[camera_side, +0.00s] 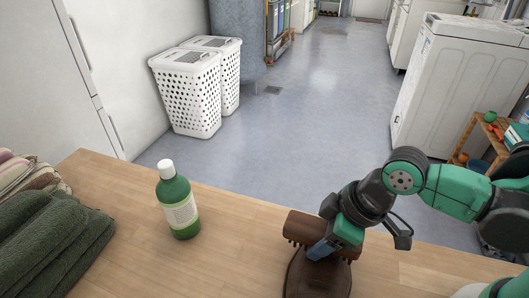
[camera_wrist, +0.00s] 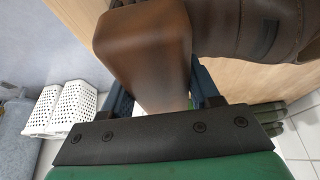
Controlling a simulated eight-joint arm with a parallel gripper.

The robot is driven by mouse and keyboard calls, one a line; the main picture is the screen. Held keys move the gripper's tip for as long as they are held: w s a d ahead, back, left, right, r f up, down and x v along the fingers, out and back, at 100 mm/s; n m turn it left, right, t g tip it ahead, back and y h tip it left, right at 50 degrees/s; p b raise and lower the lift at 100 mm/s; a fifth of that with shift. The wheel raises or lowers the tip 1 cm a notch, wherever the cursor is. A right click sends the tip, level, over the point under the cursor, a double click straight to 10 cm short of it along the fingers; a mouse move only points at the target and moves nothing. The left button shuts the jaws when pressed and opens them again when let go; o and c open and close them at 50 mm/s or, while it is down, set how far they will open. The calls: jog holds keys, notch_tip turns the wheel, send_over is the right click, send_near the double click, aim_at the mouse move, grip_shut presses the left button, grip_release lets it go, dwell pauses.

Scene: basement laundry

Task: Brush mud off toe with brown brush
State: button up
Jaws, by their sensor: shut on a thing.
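My gripper (camera_side: 322,249) is shut on a brown brush (camera_side: 310,227), with its blue fingers on either side of the brush. In the wrist view the brush (camera_wrist: 145,50) fills the space between the fingers (camera_wrist: 163,92). A dark brown leather shoe (camera_side: 318,280) lies on the table just below and in front of the brush, cut off by the lower edge of the side view. The wrist view shows part of the shoe (camera_wrist: 262,35) at the upper right. The brush overlaps the shoe in the side view; I cannot tell whether they touch. No mud is clearly visible.
A green bottle (camera_side: 178,205) with a white cap stands upright left of the shoe on the wooden table (camera_side: 235,230). Folded dark green towels (camera_side: 50,245) lie at the far left. The table between bottle and shoe is clear. White laundry baskets (camera_side: 188,95) stand on the floor beyond.

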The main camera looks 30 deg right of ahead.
jog(key=shift+w+a+r, duration=0.1)
jog(key=shift+w+a, duration=0.4)
jog(key=shift+a, duration=0.15)
jog(key=shift+w+a, duration=0.25)
jog(key=shift+a, duration=0.1)
jog(key=shift+s+d, duration=0.95)
jog(key=shift+d, duration=0.25)
jog(key=shift+s+d, duration=0.95)
jog(key=shift+d, duration=0.25)
jog(key=shift+s+r, duration=0.15)
jog(key=shift+r, duration=3.7)
jog(key=shift+d+f, duration=0.1)
jog(key=shift+f, duration=0.05)
